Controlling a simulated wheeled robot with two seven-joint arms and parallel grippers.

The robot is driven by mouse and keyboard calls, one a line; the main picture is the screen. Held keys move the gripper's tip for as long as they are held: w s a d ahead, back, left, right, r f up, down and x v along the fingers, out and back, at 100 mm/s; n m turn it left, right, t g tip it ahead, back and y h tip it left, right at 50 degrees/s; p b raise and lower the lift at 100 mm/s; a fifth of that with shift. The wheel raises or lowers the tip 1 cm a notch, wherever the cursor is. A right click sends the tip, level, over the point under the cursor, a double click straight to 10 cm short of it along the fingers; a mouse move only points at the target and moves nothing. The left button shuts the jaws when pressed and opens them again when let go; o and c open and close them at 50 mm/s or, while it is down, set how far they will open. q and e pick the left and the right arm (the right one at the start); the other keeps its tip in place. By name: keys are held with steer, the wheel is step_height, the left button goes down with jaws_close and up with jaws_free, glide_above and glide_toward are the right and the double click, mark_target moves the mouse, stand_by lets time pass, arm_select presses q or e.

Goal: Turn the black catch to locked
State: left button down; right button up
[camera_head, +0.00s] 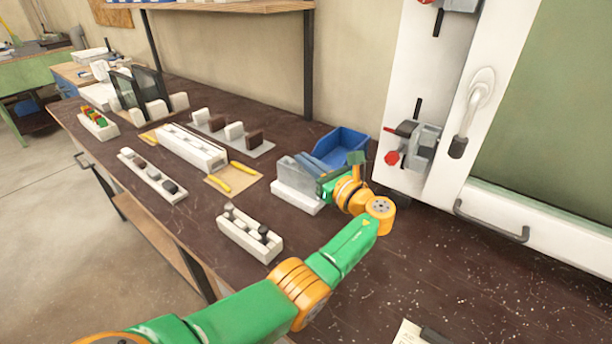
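A grey clamp unit (425,140) is fixed on the white upright panel at the right, with a red knob (392,158) and short black levers (407,128). A second unit (458,6) is partly cut off at the top edge. A white lever with a black grip (458,147) hangs beside the green panel. I cannot tell which black part is the catch. My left gripper (328,181) is left of the lower clamp unit and apart from it, near a grey-and-white block. Its fingers are too small and covered to tell open from shut. My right gripper is not in view.
A blue bin (340,145) stands behind my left gripper. White holders with dark and pale pegs (250,233) and a long white profile (190,149) lie on the dark bench (480,290). A black handle (490,225) projects from the panel's lower part. The bench's right front is mostly clear.

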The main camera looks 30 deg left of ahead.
arm_select(q)
steer(key=shift+r, duration=0.1)
stand_by(0.4)
steer(key=c, duration=1)
jaws_free()
steer(key=shift+c, duration=0.2)
steer(key=b+v, duration=0.1)
steer(key=v, duration=0.6)
